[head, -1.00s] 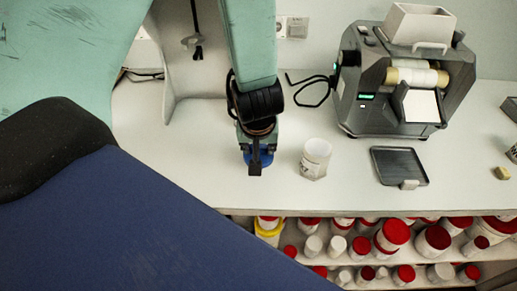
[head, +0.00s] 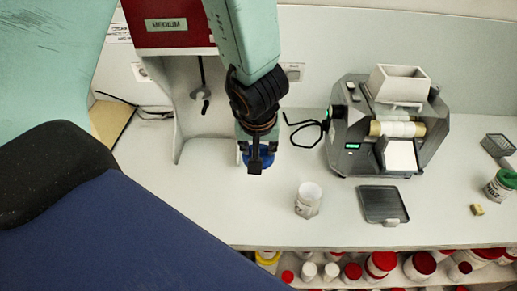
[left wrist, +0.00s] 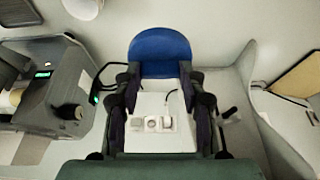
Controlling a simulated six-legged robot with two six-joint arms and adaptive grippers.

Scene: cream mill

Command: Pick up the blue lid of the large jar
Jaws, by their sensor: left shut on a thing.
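My left gripper (head: 256,160) points down over the white counter, left of the jar in the head view. It is shut on the blue lid (head: 264,157), which shows partly behind the fingers. In the left wrist view the round blue lid (left wrist: 160,52) sits between the two fingers (left wrist: 160,78), apart from the jar. The white jar (head: 308,201) stands upright and open on the counter; part of it shows at the top edge of the left wrist view (left wrist: 82,7). My right gripper is not in view.
A grey mill (head: 350,120) with a white hopper stands right of the jar. A dark flat tray (head: 383,203) lies in front of it. A green-lidded jar (head: 503,184) and a small yellow block (head: 477,209) are far right.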

